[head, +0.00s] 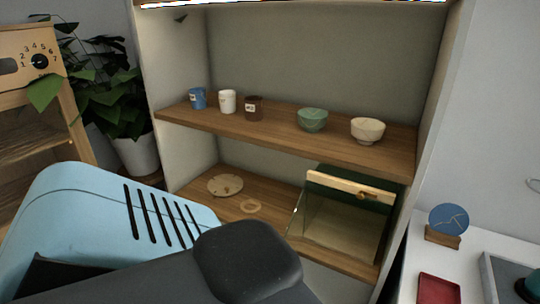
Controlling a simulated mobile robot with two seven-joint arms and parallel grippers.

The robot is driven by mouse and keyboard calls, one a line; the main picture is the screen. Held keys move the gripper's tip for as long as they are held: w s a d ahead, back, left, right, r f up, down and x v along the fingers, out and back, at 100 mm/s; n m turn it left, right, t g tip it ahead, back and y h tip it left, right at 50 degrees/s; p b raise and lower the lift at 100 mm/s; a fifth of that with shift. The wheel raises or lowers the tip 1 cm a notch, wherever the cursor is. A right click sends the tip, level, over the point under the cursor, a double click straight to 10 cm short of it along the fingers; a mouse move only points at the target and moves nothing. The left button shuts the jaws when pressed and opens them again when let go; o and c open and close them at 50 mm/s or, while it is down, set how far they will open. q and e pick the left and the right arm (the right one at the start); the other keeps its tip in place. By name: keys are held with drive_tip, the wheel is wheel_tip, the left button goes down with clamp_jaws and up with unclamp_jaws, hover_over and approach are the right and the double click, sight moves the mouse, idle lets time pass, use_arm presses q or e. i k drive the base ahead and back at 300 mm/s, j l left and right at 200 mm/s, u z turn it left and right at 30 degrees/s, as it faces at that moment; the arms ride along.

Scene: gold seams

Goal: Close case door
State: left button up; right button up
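The case (345,222) stands at the right end of the lower shelf. It has glass sides, a dark green back and a pale floor. A light wooden rail (350,188) with a small gold knob (362,194) runs across its upper front. The glass is hard to make out, so I cannot tell how far the door is open. The inside of the case looks empty. Neither of my grippers shows in the head view. A large light blue part and a dark grey rounded part fill the lower left foreground and hide the shelf's front left.
The upper shelf (285,130) holds a blue mug (198,98), white cup (227,101), brown cup (254,108), green bowl (312,120) and cream bowl (368,130). A cracked plate (225,185) and a ring (250,206) lie left of the case. A white table (408,262) stands right.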

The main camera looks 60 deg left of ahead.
sight(295, 237)
drive_tip(key=k+j+u, duration=0.2)
drive_tip(key=j, duration=0.7)
drive_tip(key=i+j+u, duration=0.1)
drive_tip(key=j, duration=0.3)
drive_tip(key=i+j, duration=0.2)
drive_tip(key=j, duration=0.15)
drive_tip(key=i+j+u, duration=0.15)
drive_tip(key=j, duration=0.2)
